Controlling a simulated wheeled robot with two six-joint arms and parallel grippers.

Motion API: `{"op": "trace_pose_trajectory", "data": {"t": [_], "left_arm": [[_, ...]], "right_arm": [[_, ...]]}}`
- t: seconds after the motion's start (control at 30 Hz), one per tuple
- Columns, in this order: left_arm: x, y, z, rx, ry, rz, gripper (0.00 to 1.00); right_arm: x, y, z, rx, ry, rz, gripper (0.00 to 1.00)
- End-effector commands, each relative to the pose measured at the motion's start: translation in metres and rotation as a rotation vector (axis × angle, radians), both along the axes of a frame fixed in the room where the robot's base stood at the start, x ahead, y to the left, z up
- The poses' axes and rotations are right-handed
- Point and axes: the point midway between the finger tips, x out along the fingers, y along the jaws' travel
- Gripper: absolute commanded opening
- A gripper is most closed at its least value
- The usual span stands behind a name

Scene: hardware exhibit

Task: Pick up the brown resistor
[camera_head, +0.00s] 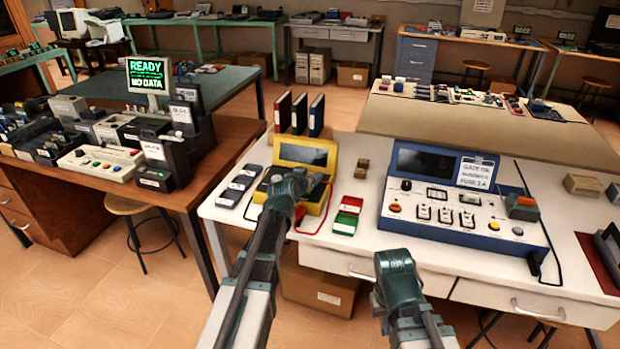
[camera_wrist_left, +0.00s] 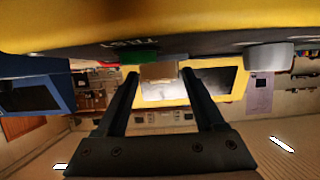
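My left gripper (camera_head: 318,183) reaches over the front of the yellow tester (camera_head: 330,153), which has a dark screen. In the left wrist view, which looks upside down, the two fingers (camera_wrist_left: 160,73) stand apart. A small tan-brown block (camera_wrist_left: 160,72) shows between their tips; I cannot tell whether they touch it or whether it is the resistor. In the head view, two small brown blocks (camera_head: 361,168) lie on the white table right of the tester. My right gripper (camera_head: 395,268) hangs near the table's front edge; its fingers are hidden.
A blue console (camera_head: 463,200) with knobs stands to the right. Red and green blocks (camera_head: 346,215) lie beside the tester, and grey meters (camera_head: 238,184) lie on its left. Upright binders (camera_head: 299,114) stand behind. A red cable runs by the tester.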

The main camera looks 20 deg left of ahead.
Motion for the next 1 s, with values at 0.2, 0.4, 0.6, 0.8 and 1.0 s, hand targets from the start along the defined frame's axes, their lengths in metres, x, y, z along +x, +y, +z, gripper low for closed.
{"op": "trace_pose_trajectory", "data": {"t": [0.2, 0.4, 0.6, 0.8, 1.0], "left_arm": [[0.000, 0.000, 0.000, 0.000, 0.000, 0.000, 0.29], [0.000, 0.000, 0.000, 0.000, 0.000, 0.000, 0.00], [0.000, 0.000, 0.001, 0.000, 0.000, 0.000, 0.00], [0.000, -0.001, 0.008, 0.000, 0.000, 0.000, 0.00], [0.001, -0.004, 0.027, 0.001, 0.000, 0.000, 0.00]], "right_arm": [[0.000, 0.000, 0.000, 0.000, 0.000, 0.000, 0.00], [0.000, 0.000, 0.000, 0.000, 0.000, 0.000, 0.00], [0.000, 0.000, 0.001, 0.000, 0.000, 0.000, 0.00], [0.000, 0.000, 0.008, 0.000, 0.000, 0.000, 0.00], [0.000, 0.000, 0.027, 0.000, 0.000, 0.000, 0.00]]}}
